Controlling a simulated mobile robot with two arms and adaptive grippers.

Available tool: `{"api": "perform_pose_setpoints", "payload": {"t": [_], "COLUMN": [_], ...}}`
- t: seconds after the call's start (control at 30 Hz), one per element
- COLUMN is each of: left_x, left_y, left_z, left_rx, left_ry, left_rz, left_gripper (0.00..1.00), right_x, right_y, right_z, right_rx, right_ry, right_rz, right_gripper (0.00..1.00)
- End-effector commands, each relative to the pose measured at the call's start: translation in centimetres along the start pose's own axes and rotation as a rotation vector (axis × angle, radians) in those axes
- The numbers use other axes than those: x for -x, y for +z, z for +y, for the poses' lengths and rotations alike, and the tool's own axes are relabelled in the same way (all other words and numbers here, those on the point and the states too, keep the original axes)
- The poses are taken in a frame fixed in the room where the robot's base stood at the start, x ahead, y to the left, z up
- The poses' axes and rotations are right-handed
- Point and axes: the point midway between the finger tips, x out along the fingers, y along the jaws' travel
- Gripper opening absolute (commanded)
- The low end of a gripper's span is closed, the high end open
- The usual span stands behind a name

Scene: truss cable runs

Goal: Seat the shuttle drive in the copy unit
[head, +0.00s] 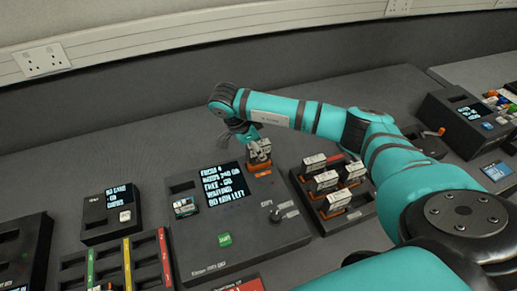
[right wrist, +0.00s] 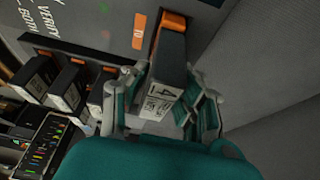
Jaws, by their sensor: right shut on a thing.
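The copy unit (head: 220,242) is a dark grey box with a lit text screen (head: 223,184) and a green button. The shuttle drive (head: 258,151) is a dark block with a pale label and an orange end, upright at the unit's back right corner. In the right wrist view, my right gripper (right wrist: 160,100) has its fingers on both sides of the drive (right wrist: 170,60), shut on it at the labelled end. The drive's orange end points away from the gripper, toward the unit. I cannot tell how deep it sits. My left gripper is not in view.
A rack (head: 352,220) with several similar drives stands right of the unit. A small drive-like piece (head: 185,206) sits in the unit's left part. A small screen box (head: 111,213) and a coloured-strip rack (head: 126,262) stand left. The bench behind is clear.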

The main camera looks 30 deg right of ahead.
Motion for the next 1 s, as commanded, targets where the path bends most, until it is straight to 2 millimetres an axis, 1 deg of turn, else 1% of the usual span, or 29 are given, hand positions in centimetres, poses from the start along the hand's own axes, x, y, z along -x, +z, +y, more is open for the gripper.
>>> {"api": "perform_pose_setpoints", "payload": {"t": [0.17, 0.6, 0.97, 1.0], "left_x": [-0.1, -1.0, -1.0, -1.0], "left_y": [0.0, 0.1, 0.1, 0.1], "left_z": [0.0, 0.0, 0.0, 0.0], "left_rx": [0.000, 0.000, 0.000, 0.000], "left_ry": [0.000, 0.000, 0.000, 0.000], "left_rz": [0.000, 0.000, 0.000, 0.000], "left_gripper": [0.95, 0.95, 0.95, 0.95], "right_x": [-0.1, -1.0, -1.0, -1.0], "right_y": [0.0, 0.4, 0.4, 0.4], "right_z": [0.0, -0.1, 0.0, 0.0], "right_rx": [-0.001, -0.001, -0.001, -0.001], "right_ry": [-0.001, -0.002, -0.001, -0.001], "right_rz": [0.000, 0.000, 0.000, 0.000], "right_gripper": [0.00, 0.00, 0.00, 0.28]}}
